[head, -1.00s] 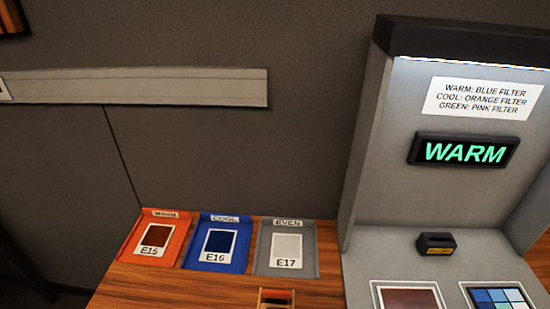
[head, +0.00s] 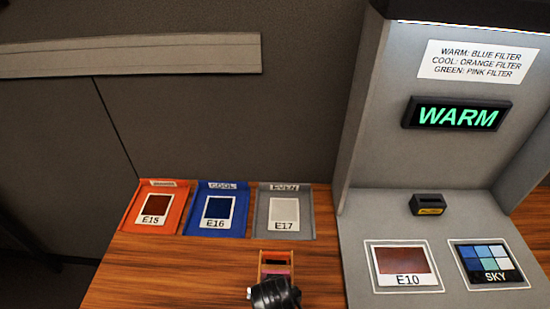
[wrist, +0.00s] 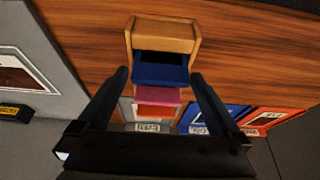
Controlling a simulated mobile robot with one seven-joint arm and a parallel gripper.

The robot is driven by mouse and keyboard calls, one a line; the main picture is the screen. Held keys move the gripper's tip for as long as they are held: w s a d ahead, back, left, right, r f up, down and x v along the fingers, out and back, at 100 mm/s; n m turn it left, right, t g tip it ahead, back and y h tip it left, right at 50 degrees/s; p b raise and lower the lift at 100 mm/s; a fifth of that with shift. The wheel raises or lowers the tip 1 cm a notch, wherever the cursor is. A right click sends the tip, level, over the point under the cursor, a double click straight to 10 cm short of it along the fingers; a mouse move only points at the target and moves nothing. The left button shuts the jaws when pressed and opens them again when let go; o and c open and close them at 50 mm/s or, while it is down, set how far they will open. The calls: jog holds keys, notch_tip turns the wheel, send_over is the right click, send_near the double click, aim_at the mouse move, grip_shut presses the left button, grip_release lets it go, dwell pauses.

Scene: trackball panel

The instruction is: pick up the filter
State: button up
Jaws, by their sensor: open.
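A small wooden rack (wrist: 163,40) holds a blue filter (wrist: 160,72), a pink filter (wrist: 158,96) and an orange filter (wrist: 155,111) in the wrist view. In the head view the rack (head: 277,256) stands on the table, partly hidden by my dark gripper (head: 273,294) at the bottom edge. My gripper (wrist: 160,75) is open and empty in the wrist view, its two fingers appearing on either side of the filters. Whether they touch anything cannot be told. The display (head: 458,115) reads WARM; the sign (head: 478,61) pairs WARM with the blue filter.
Orange, blue and grey trays hold cards E15 (head: 156,208), E16 (head: 218,213) and E17 (head: 284,214) behind the rack. The grey booth (head: 362,200) on the right holds card E10 (head: 405,266), a SKY card (head: 489,265) and a small black slotted holder (head: 428,204).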

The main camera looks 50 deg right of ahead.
jog(key=shift+w+d+f, duration=0.15)
jog(key=shift+d+f, duration=0.05)
jog(key=shift+f, duration=0.35)
jog(key=shift+c, duration=0.3)
jog(key=c, duration=0.9)
